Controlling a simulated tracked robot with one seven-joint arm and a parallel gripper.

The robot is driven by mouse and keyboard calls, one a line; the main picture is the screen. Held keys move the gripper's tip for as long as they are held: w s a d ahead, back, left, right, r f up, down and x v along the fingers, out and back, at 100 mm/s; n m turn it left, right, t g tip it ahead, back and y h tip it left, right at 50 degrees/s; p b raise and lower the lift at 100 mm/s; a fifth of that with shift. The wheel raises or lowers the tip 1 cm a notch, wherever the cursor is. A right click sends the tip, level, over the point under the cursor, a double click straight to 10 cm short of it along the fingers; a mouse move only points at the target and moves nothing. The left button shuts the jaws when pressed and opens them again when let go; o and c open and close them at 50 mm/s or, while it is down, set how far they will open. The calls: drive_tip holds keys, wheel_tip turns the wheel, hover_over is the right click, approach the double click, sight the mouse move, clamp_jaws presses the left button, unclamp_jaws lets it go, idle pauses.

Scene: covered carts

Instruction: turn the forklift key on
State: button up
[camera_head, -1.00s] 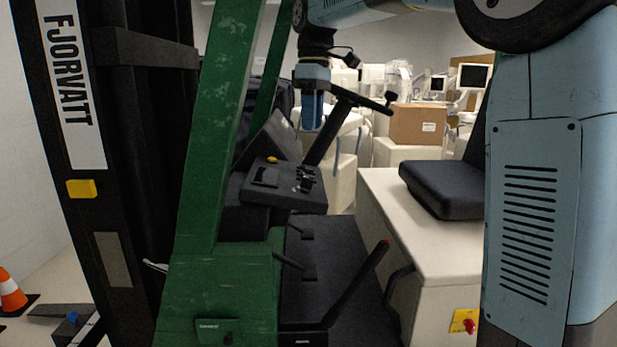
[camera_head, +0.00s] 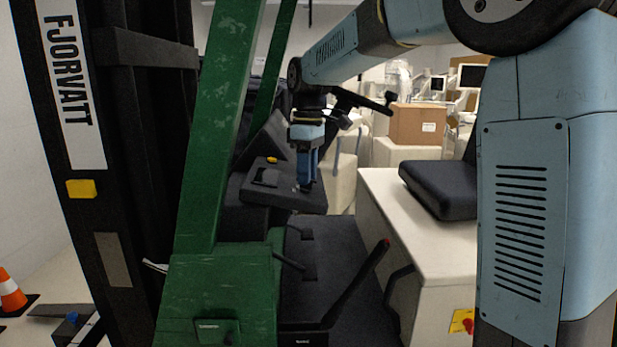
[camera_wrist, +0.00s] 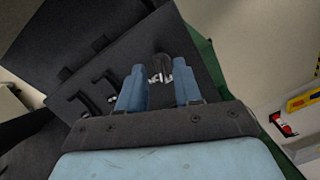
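The forklift's dark control console (camera_head: 262,178) is in the middle of the head view, behind a green post. My gripper (camera_head: 307,184) points down over the console's right part, with its fingertips close to the surface. In the wrist view my gripper (camera_wrist: 159,67) is open, with its two blue fingers apart. A small dark piece with shiny metal, apparently the key (camera_wrist: 161,63), shows between the fingertips. I cannot tell whether either finger touches it. In the head view the fingers hide the key.
Dark levers (camera_wrist: 103,85) stand on the console left of the fingers in the wrist view. The steering wheel (camera_head: 365,101) is just behind my gripper. The green post (camera_head: 215,140) stands to its left, and the seat (camera_head: 440,188) to its right.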

drive_tip(key=shift+s+f, duration=0.1)
drive_tip(key=shift+f, duration=0.6)
